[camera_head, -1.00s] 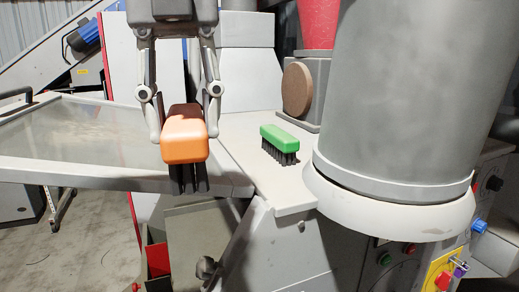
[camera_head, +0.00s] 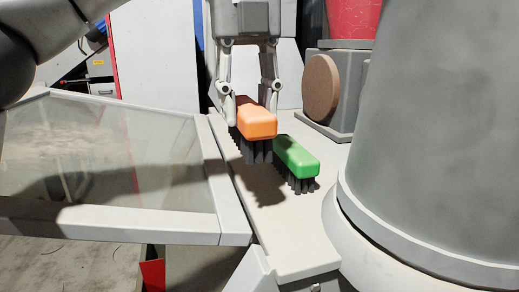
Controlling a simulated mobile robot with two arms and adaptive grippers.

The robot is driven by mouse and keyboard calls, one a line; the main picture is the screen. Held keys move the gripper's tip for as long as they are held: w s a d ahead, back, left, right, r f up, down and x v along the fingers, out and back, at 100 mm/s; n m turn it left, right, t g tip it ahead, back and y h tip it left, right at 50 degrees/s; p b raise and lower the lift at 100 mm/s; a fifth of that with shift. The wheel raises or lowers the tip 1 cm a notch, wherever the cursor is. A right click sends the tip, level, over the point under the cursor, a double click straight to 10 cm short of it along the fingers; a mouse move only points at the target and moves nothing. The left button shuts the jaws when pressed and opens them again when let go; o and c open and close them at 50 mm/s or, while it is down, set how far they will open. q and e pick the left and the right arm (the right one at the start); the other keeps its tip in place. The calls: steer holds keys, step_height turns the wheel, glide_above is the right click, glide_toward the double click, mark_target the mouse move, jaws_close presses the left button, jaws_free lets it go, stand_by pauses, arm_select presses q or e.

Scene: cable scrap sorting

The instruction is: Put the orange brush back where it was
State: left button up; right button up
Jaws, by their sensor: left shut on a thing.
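The orange brush (camera_head: 257,123) has dark bristles pointing down. My left gripper (camera_head: 252,108) is shut on it, one finger on each side of its block. The brush is over the grey machine ledge (camera_head: 291,245), with a shadow below and to its right. My right gripper is not in view.
A large grey cylinder (camera_head: 440,130) with a pale base ring fills the right side. A brown disc (camera_head: 321,88) on a grey block stands behind the green brush. A framed clear panel (camera_head: 120,220) lies left of the ledge. The front of the ledge is clear.

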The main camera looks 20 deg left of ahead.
arm_select(q)
steer(key=w+f+p, duration=0.1)
steer(key=w+f, duration=0.1)
steer(key=f, duration=0.1)
steer(key=w+f+p, duration=0.1)
steer(key=w+f, duration=0.1)
steer(key=w+f+p, duration=0.1)
steer(key=f+p, duration=0.1)
steer(key=f, duration=0.1)
steer(key=shift+w+f, duration=0.3)
steer(key=shift+w, duration=0.1)
steer(key=shift+f, duration=0.2)
steer(key=shift+s, duration=0.1)
steer(key=shift+d+f, duration=0.1)
steer(key=shift+f, duration=0.1)
steer(key=o, duration=0.7)
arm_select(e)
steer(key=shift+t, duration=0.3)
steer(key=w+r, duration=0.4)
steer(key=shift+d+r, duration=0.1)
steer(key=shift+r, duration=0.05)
